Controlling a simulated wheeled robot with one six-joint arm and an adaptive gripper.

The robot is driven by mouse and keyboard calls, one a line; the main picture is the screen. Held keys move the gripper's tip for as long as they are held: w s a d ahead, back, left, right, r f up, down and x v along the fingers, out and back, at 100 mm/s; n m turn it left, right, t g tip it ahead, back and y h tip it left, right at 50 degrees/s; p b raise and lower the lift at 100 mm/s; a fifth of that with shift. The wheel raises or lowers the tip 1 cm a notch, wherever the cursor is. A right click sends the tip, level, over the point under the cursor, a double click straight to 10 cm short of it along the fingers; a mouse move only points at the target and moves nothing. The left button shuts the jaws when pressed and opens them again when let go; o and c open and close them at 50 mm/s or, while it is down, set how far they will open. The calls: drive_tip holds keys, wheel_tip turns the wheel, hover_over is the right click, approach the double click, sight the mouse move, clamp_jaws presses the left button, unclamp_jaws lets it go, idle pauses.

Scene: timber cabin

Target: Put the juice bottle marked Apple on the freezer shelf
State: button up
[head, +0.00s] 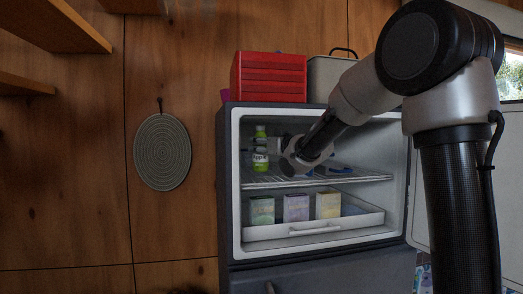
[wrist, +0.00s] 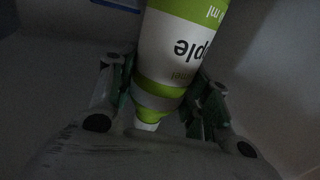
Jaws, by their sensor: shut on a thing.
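The green and white juice bottle (head: 260,152) is upright inside the open freezer, at the left above the wire shelf (head: 350,178). Its label reads "Apple", and the bottle also fills the middle of the wrist view (wrist: 178,50). My gripper (head: 273,149) reaches in from the right and is shut on the bottle; in the wrist view its fingers (wrist: 163,95) lie on either side of the bottle. The bottle's base looks at or just above the shelf; I cannot tell whether it touches.
A blue item (head: 338,170) lies on the shelf to the right. Below, a white drawer (head: 310,229) holds several cartons (head: 297,207). The freezer door (head: 426,190) stands open at the right. A red box (head: 269,77) and a grey container (head: 330,75) stand on top.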

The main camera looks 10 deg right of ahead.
drive_tip(key=shift+f, duration=0.7)
drive_tip(key=shift+f, duration=0.1)
drive_tip(key=o, duration=1.2)
drive_tip(key=shift+f, duration=0.1)
drive_tip(key=shift+s+d+r, duration=0.1)
drive_tip(key=shift+s+r, duration=0.05)
drive_tip(key=shift+r, duration=0.05)
drive_tip(key=v, duration=1.1)
drive_tip(key=shift+s, duration=0.35)
drive_tip(key=shift+s+d+f, duration=0.1)
drive_tip(key=shift+d, duration=0.05)
